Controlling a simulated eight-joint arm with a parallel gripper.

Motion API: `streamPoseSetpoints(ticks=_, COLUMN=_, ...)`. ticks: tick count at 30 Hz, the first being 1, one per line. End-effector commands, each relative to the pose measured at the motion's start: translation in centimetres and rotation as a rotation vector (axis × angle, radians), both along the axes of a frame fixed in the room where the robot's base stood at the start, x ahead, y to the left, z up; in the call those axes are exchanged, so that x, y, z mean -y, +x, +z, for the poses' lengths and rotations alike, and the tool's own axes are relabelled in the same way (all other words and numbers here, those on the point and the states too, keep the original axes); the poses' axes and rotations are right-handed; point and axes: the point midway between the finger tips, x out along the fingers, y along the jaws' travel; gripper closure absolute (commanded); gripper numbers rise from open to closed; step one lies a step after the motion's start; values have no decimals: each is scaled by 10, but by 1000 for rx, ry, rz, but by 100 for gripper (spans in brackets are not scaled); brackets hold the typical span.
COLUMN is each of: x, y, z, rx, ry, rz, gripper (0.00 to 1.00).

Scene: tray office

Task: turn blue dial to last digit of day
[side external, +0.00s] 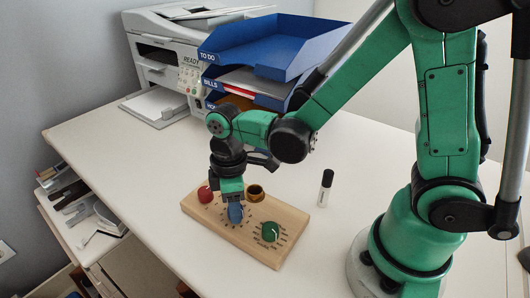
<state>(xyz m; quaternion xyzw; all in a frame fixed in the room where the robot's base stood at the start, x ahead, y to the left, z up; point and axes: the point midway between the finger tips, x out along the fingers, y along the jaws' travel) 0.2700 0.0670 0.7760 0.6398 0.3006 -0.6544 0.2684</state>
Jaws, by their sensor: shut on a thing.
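A wooden board (262,256) lies on the white desk and carries several dials with tick marks around them. The blue dial (236,214) is near the middle of the board's front side. My gripper (234,202) points down over it and is shut on it, covering its upper part. A red dial (205,194) is at the left, a green dial (270,232) with a light pointer line at the right, and a brown-gold dial (255,193) behind. The blue dial's pointer and the digits are too small or hidden to read. No day display is readable.
Stacked blue trays (270,48) with labels such as TO DO and BILLS stand at the back beside a white printer (170,50) showing READY. A small white bottle with a black cap (326,188) stands right of the board. An open drawer (82,215) is at the left.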

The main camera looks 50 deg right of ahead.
Motion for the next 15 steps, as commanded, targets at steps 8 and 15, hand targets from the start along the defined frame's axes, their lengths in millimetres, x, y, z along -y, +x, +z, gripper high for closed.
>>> streamPoseSetpoints(ticks=8, x=-1, y=0, z=0, rx=1, ry=0, rz=197, gripper=100)
streamPoseSetpoints(ticks=15, x=-1, y=0, z=0, rx=0, ry=1, rz=297, gripper=100)
